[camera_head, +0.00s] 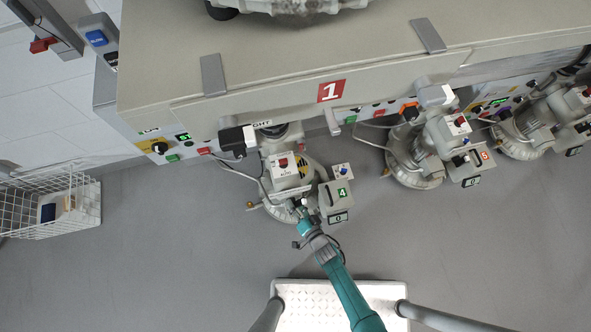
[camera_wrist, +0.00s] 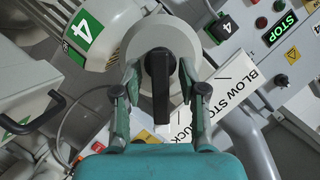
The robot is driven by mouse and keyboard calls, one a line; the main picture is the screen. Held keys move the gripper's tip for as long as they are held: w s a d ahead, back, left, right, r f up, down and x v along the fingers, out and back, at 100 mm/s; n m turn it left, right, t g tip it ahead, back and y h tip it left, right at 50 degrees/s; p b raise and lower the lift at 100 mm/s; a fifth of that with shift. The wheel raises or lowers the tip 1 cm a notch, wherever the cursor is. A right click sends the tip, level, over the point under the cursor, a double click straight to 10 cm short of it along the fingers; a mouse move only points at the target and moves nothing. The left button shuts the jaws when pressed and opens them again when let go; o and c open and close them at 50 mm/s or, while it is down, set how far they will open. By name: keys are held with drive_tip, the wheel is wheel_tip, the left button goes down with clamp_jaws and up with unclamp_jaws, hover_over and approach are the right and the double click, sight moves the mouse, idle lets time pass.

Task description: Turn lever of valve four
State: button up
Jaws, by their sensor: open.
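Valve four is the unit with the green "4" label (camera_head: 342,192), which also shows at upper left in the wrist view (camera_wrist: 84,31). Its black lever (camera_wrist: 160,85) sits on a round grey hub (camera_wrist: 140,48) and runs up and down in the wrist picture. A white plate reading "BLOW STO…" and "…UCK" (camera_wrist: 225,95) lies behind it, partly hidden by a finger. My gripper (camera_wrist: 160,78) is open, with one finger on each side of the lever and a visible gap to both. In the head view my gripper (camera_head: 302,212) is at the unit's front; the lever cannot be made out there.
Similar units stand to the right, one with a red label (camera_head: 485,155). A long grey cabinet (camera_head: 260,65) runs behind. A control panel with a green "STOP" display (camera_wrist: 281,28) is at upper right in the wrist view. A wire basket (camera_head: 75,215) is at left; floor is clear between.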

clamp_jaws()
